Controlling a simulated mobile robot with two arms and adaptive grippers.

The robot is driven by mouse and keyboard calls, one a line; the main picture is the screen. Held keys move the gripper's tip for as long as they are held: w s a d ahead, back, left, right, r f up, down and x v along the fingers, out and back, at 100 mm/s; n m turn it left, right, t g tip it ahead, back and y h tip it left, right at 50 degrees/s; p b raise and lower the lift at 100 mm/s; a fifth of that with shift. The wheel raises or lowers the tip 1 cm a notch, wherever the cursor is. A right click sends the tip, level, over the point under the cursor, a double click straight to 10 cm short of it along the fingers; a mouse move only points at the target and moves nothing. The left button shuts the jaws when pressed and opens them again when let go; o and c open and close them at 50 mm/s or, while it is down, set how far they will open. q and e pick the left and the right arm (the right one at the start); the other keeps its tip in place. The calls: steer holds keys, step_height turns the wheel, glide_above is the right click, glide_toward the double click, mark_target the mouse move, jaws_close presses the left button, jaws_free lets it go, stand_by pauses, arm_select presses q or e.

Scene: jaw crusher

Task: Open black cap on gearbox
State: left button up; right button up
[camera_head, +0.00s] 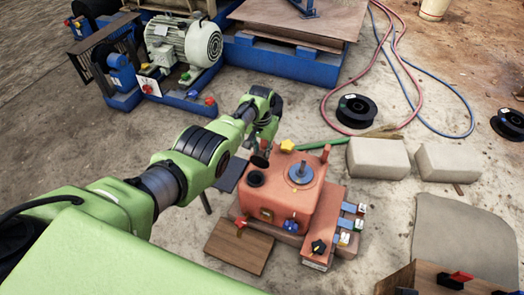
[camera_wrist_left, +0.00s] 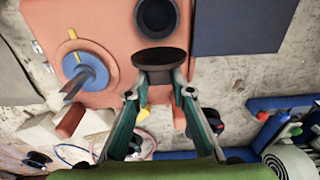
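The orange gearbox (camera_head: 312,207) stands on a base on the ground right of centre in the head view, and its top fills the upper left of the left wrist view (camera_wrist_left: 95,25). A round black opening (camera_head: 256,178) shows on its top, also in the left wrist view (camera_wrist_left: 157,18). The round black cap (camera_wrist_left: 160,60) is apart from this opening. My left gripper (camera_wrist_left: 159,78) is shut on the cap, which sits between its fingertips. In the head view the cap (camera_head: 260,161) is just behind the opening, below my gripper. My right gripper is not in view.
A blue disc with a shaft (camera_head: 300,172) is on the gearbox top, near a yellow knob (camera_head: 287,146). Small coloured blocks (camera_head: 350,223) sit at its right. Pale blocks (camera_head: 378,158), a black spool (camera_head: 356,111) and hoses lie behind. A motor (camera_head: 190,40) stands at back left.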

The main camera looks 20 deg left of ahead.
mark_target(261, 152)
arm_select(q)
steer(key=o, duration=0.3)
step_height(261, 152, up, 12)
steer(key=shift+s, duration=0.25)
stand_by(0.6)
stand_by(0.3)
